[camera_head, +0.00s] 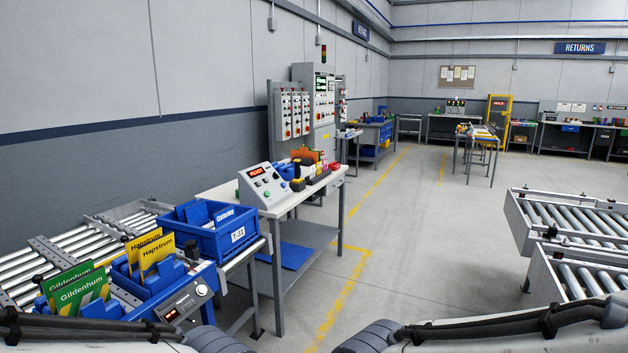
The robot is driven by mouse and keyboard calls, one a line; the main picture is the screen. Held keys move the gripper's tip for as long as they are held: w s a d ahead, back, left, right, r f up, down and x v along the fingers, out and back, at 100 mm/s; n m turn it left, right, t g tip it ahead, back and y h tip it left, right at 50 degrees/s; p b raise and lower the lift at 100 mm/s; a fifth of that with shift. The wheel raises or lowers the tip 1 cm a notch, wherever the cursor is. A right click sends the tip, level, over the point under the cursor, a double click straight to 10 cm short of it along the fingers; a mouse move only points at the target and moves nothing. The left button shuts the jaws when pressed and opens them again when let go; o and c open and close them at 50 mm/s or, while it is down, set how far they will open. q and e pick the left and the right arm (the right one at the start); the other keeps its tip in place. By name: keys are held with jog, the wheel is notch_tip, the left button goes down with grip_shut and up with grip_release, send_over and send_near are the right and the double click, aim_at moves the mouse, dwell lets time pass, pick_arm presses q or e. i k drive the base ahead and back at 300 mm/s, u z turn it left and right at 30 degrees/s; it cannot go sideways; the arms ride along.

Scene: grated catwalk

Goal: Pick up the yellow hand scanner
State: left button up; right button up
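I cannot clearly make out the yellow hand scanner. A small dark upright item with a yellowish upper part (297,171) stands on the white-topped bench (222,191), just right of the grey control box (263,186). It is too small to tell whether it is the scanner. Only links of my two arms show along the bottom edge, one at the left and one at the right. Neither gripper is in view.
A blue bin (215,235) and yellow and green cards (146,250) stand at the left by a roller conveyor (42,262). Another roller conveyor (577,225) is at the right. Grey floor (400,240) between is clear. Further benches (483,137) stand at the back.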

aim_at(297, 179)
jog(key=u, duration=2.4)
jog(key=i, duration=0.2)
jog(key=z, duration=3.2)
jog(key=i, duration=1.95)
